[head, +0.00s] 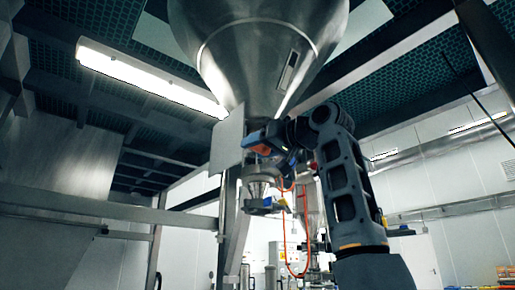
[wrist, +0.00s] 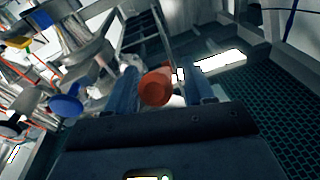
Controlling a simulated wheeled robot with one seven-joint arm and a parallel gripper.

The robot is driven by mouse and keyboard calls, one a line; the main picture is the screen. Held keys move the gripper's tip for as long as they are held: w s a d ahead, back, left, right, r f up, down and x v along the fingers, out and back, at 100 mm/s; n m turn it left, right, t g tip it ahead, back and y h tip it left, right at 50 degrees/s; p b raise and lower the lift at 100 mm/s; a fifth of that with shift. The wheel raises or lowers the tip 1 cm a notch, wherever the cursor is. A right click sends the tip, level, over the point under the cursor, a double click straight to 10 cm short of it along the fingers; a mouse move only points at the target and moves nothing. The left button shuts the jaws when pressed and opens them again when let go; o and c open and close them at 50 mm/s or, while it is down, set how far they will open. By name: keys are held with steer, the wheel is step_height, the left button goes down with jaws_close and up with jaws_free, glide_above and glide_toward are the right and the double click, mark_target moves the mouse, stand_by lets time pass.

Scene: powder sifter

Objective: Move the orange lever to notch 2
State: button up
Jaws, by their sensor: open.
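The orange lever (wrist: 156,86) shows in the wrist view as a rounded orange-red end at the middle of the picture. My gripper (wrist: 159,80) is open, with one dark blue finger on each side of the lever's end. I cannot tell whether either finger touches it. In the head view my gripper (head: 250,142) is below the large steel hopper, at the end of my dark arm. An orange patch, likely the lever (head: 262,150), shows beside it there. The notches and their numbers cannot be made out in either view.
The steel hopper (head: 265,60) hangs above, with a flat plate (head: 228,140) left of my gripper. A metal valve assembly (head: 260,180) and orange hose (head: 290,262) are below. A blue round knob (wrist: 66,106) and steel parts lie left in the wrist view.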

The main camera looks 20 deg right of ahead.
steer(key=b+v, duration=0.2)
steer(key=v, duration=0.5)
steer(key=shift+s, duration=0.15)
